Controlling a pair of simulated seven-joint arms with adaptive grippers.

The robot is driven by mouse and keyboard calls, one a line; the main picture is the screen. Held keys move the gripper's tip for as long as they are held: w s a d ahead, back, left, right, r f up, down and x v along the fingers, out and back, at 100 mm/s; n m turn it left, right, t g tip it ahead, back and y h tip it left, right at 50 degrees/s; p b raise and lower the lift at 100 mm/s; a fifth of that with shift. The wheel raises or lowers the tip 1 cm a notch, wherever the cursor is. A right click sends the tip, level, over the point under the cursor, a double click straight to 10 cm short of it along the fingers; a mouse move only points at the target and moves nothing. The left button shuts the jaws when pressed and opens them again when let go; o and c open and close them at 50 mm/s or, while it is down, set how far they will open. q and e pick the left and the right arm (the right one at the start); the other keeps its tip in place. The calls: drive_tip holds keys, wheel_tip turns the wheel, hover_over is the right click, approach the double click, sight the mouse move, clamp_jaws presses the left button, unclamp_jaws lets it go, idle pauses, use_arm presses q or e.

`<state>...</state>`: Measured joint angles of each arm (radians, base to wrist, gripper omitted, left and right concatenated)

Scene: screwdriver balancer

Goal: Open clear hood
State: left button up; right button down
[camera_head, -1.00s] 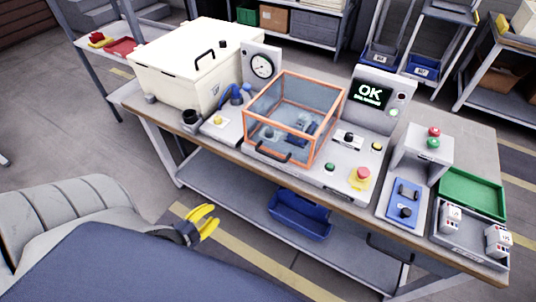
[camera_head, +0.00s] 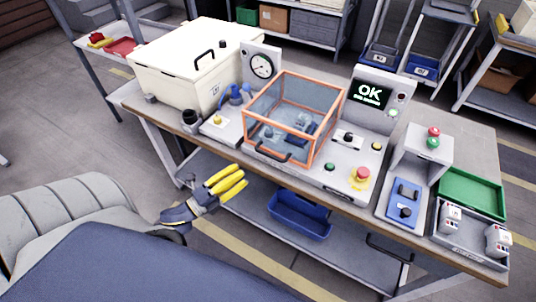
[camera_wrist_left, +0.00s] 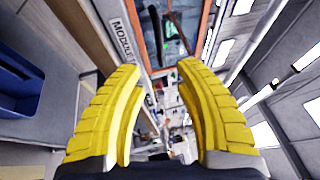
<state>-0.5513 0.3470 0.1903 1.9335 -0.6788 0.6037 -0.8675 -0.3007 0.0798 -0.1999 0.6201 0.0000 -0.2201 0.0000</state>
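The clear hood (camera_head: 292,115) is a see-through box with orange edges, standing shut on the machine in the middle of the bench. Its dark handle (camera_head: 274,152) is on the lower front edge. A blue part shows inside it. My left gripper (camera_head: 239,178) has yellow fingers and is in front of the bench, lower left of the hood and apart from it. In the left wrist view its fingers (camera_wrist_left: 160,70) are spread with nothing between them, and the orange edge and a dark bar show beyond. My right gripper is not in view.
A cream lidded box (camera_head: 190,65) and a gauge (camera_head: 262,66) stand left of and behind the hood. A screen reading OK (camera_head: 369,93) stands behind right. A red and yellow stop button (camera_head: 360,176) is to the right. A blue bin (camera_head: 300,214) sits on the lower shelf.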

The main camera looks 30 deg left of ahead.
sight(268, 155)
use_arm(q)
drive_tip(key=x, duration=1.1)
drive_tip(key=shift+w+d, duration=0.1)
drive_tip(key=shift+w, duration=0.3)
drive_tip(key=shift+o, duration=0.2)
clamp_jaws()
